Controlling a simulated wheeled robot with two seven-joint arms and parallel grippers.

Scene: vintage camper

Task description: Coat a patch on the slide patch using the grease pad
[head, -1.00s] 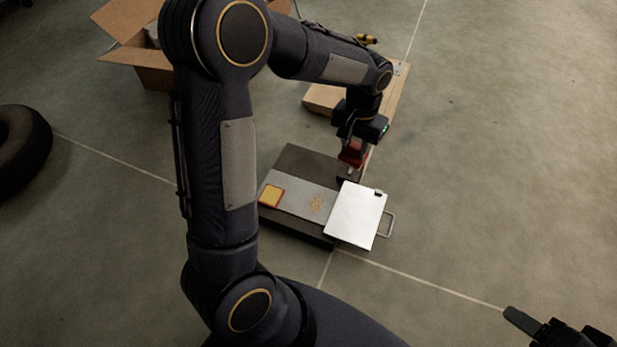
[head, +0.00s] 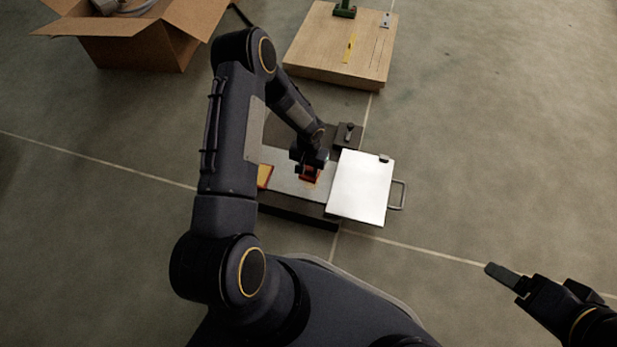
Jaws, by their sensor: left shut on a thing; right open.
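My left gripper (head: 309,163) is shut on a red pad (head: 310,179), seemingly the grease pad, over the grey slide plate (head: 287,188). The pad is low over the middle of the plate, where orange speckles show beside it; whether it touches the surface I cannot tell. A yellow square with a red border (head: 265,175) lies at the plate's left end, partly hidden by my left arm. Which mark is the slide patch I cannot tell. My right gripper (head: 505,277) is open and empty, low at the right, away from the plate.
A white panel (head: 361,188) with a metal handle (head: 399,194) covers the plate's right end. A dark block with a knob (head: 348,136) stands behind. A wooden board (head: 330,47) and an open cardboard box (head: 130,45) are further back. The floor at the right is clear.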

